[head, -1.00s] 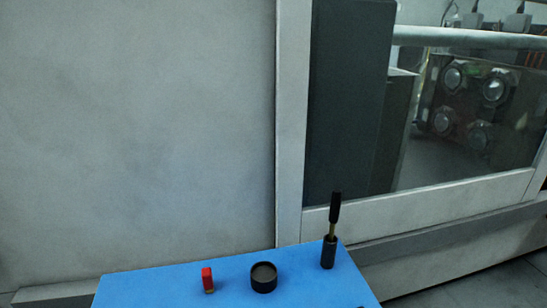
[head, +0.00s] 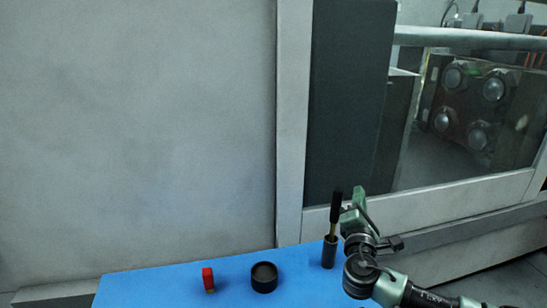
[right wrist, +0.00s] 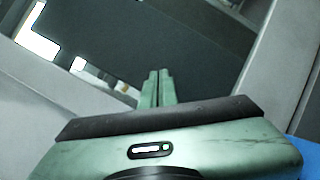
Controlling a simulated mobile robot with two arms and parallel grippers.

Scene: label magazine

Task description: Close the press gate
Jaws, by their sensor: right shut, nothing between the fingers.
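What appears to be the press gate (head: 450,197) is a pale framed panel with a large window, on the right of the head view. Its upright frame edge (head: 292,120) stands beside a plain grey wall panel. I cannot tell from the picture how far it is open. My right gripper (head: 357,198) is in front of the gate's lower frame, beside a black-handled tool. In the right wrist view its two green fingers (right wrist: 155,88) are together and empty, with pale frame and a dark panel beyond. I cannot tell whether they touch anything. My left gripper is out of view.
A blue table (head: 190,285) stands in front. It holds a red-topped small object (head: 208,278), a round black cup (head: 264,277) and a black holder (head: 328,253) with the black-handled tool (head: 336,207) upright, close to my right gripper. Machinery (head: 470,110) shows through the window.

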